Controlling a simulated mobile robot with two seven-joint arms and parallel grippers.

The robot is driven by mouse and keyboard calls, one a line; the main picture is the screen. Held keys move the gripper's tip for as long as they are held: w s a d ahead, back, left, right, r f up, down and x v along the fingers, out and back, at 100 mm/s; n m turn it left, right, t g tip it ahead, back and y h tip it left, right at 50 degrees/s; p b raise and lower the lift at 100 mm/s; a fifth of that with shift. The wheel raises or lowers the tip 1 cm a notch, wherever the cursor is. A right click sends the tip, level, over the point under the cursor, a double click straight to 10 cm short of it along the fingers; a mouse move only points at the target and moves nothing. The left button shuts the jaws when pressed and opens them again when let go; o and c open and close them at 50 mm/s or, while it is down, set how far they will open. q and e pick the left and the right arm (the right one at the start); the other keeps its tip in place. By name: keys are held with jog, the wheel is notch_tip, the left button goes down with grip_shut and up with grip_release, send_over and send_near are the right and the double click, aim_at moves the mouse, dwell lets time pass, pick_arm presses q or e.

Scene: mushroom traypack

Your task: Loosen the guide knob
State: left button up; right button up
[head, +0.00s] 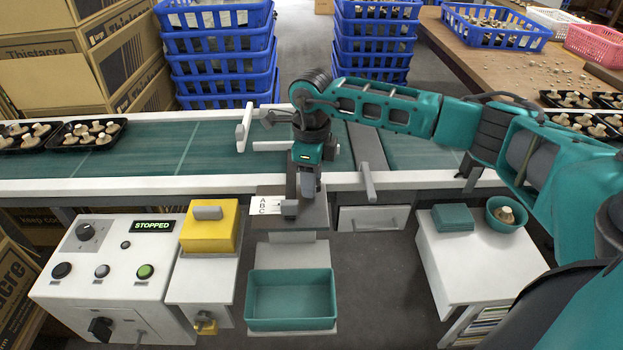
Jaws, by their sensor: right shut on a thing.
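My right gripper (307,190) reaches down from the right over the belt's near edge. It is shut on the guide knob, which its fingers mostly hide. Below the fingers is a dark bracket plate (308,217) with a small dark block (290,209) on it. A white scale card marked A B C (267,206) lies beside the block on the left. A white guide plate (243,127) stands upright over the green belt, left of my wrist. My left gripper is not in view.
The conveyor belt (170,150) carries black mushroom trays (88,134) at the left. The control box display (152,226) reads STOPPED. A yellow box (209,227) and an empty teal bin (291,300) stand in front. A white stand (460,262) holds a teal bowl (507,213).

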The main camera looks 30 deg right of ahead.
jog(key=n, duration=0.3)
jog(key=shift+n+b, duration=0.35)
jog(key=shift+n, duration=0.05)
jog(key=n, duration=0.3)
jog(key=shift+b, duration=0.35)
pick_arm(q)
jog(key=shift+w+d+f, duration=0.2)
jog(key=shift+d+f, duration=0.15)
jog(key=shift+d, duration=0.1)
pick_arm(e)
jog(key=shift+n, duration=0.7)
jog(key=o, duration=1.1)
jog(key=shift+c, duration=0.2)
pick_arm(q)
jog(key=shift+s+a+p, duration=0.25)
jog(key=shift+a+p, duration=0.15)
jog(key=shift+p, duration=0.15)
pick_arm(e)
notch_tip(320, 180, up, 13)
